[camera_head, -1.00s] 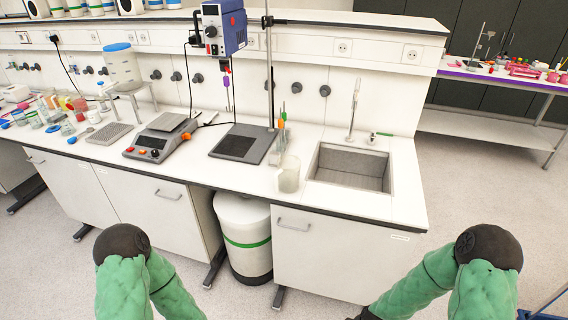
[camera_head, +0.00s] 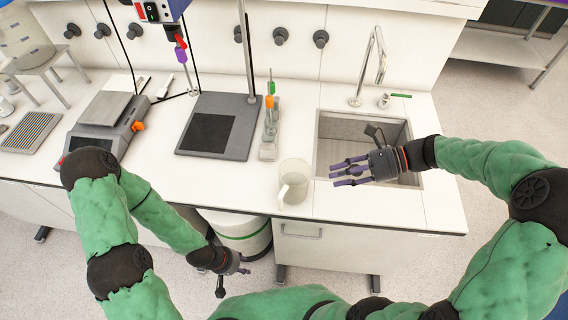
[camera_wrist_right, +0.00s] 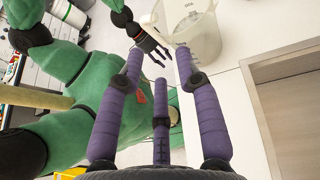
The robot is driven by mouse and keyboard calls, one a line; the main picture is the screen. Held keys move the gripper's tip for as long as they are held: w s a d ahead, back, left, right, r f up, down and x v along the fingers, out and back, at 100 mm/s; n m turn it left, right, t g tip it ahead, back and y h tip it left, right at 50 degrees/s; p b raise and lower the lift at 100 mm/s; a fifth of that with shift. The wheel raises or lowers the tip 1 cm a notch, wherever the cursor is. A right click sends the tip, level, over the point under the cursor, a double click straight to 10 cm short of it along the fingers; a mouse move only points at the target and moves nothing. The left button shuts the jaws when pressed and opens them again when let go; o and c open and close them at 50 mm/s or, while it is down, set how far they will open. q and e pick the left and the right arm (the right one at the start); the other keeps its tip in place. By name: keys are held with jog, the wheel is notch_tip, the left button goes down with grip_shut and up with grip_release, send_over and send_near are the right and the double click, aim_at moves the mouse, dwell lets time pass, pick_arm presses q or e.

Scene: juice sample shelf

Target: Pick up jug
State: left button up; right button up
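The jug (camera_head: 296,176) is a translucent, pale beaker-like vessel standing upright on the white counter near its front edge, left of the sink. Its handle faces the front left. My right gripper (camera_head: 345,172) is to the right of the jug over the sink's front left part, purple fingers spread and pointing at it, with a gap between. In the right wrist view the jug (camera_wrist_right: 197,35) is beyond the fingertips of my right gripper (camera_wrist_right: 160,66), which is empty. My left gripper (camera_head: 238,264) hangs low in front of the counter, empty, its fingers apart in the wrist view.
The sink (camera_head: 335,137) with its faucet (camera_head: 372,62) is right of the jug. A rack with coloured-top items (camera_head: 269,133) stands behind the jug, and a stand base (camera_head: 217,126) is to the left. A hotplate device (camera_head: 104,122) is further left. A white bin (camera_head: 240,234) is below.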

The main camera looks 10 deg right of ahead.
jog(key=b, duration=0.1)
send_near(290, 189)
jog(key=a, duration=0.1)
jog(key=shift+r+b+x, duration=0.25)
jog(key=shift+b+x, duration=0.3)
jog(key=shift+x, duration=0.8)
jog(key=shift+r+b+x, duration=0.25)
jog(key=shift+b+x, duration=0.25)
jog(key=shift+x, duration=0.85)
jog(key=shift+w+a, duration=0.15)
jog(key=shift+a, duration=0.05)
